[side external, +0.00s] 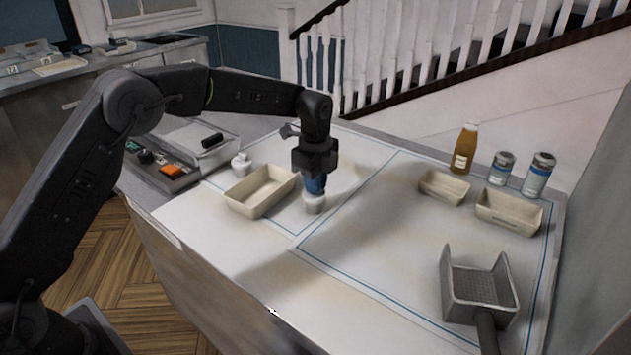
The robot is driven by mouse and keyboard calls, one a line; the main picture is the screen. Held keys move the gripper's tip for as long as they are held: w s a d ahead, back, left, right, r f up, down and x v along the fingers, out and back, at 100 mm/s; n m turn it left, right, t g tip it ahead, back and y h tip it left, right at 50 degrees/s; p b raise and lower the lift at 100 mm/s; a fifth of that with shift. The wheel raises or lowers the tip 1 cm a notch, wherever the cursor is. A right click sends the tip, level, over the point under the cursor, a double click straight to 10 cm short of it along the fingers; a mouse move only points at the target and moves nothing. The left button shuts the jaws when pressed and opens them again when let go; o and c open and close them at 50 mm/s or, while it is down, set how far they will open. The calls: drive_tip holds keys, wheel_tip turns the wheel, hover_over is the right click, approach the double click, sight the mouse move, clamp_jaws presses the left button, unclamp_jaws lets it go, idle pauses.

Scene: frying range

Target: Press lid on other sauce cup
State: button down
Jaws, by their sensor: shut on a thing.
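My gripper (314,190) points straight down over the white mat, with blue at its fingers, and is shut on a small pale lid. The lid is mostly hidden by the fingers. A small white sauce cup (314,206) stands upright directly below the fingertips. Lid and cup look touching or nearly so; I cannot tell whether the lid is seated. Another small white sauce cup (241,164) stands to the left, behind the cream tray, and appears to have a narrower top.
An empty cream tray (244,205) sits close left of my gripper. Two smaller cream trays (443,190) (493,214), a sauce bottle (465,150) and two shakers (502,165) (538,178) stand at right. A metal scoop (452,290) lies front right. The mat's middle is clear.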

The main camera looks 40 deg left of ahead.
drive_tip(key=c, duration=0.7)
unclamp_jaws()
drive_tip(key=shift+o, duration=0.2)
drive_tip(key=shift+r, duration=0.1)
drive_tip(key=shift+r, duration=3.4)
clamp_jaws()
